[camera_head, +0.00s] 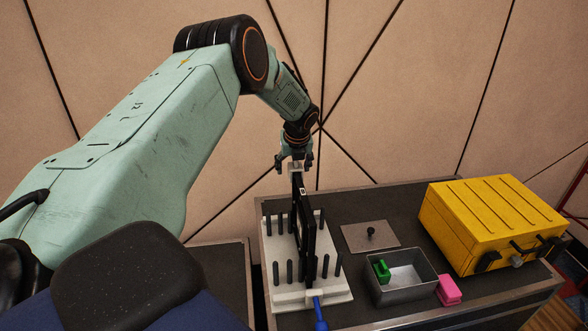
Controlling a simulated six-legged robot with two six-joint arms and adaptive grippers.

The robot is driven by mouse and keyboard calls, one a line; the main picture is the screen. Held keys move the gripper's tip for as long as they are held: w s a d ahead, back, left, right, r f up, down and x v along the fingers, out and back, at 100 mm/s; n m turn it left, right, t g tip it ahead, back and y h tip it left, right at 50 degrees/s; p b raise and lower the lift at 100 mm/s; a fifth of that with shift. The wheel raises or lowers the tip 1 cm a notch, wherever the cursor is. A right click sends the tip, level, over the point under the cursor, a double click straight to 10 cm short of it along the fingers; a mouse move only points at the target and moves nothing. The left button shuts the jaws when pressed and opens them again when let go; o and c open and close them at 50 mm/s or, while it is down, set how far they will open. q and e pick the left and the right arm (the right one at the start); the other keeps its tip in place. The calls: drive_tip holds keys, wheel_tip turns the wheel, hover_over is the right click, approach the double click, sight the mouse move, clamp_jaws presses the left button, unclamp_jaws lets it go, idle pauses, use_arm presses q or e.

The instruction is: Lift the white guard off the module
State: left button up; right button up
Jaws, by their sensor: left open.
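A black module (305,225) stands upright as a thin panel in a pale rack (279,299) with rows of black pegs. A small whitish piece (296,167), which looks like the white guard, sits at the module's far upper end. My left gripper (294,164) points down over that end, open, with its fingers on either side of the whitish piece. I cannot tell whether the fingers touch it. Another pale block (312,297) is at the module's near end. My right gripper is not in view.
A blue handle (320,314) sticks out at the rack's near edge. The dark tabletop (345,204) is bare behind the plate.

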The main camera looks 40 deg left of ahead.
use_arm(q)
drive_tip(key=shift+w+d+f, duration=0.2)
drive_tip(key=shift+w+d, duration=0.05)
drive_tip(key=shift+w, duration=0.1)
drive_tip(key=shift+c, duration=0.2)
drive_tip(key=shift+s+a, duration=0.2)
drive_tip(key=c, duration=0.5)
drive_tip(key=shift+w+d, duration=0.2)
drive_tip(key=c, duration=0.5)
drive_tip(key=shift+a, duration=0.1)
drive_tip(key=shift+c, duration=0.2)
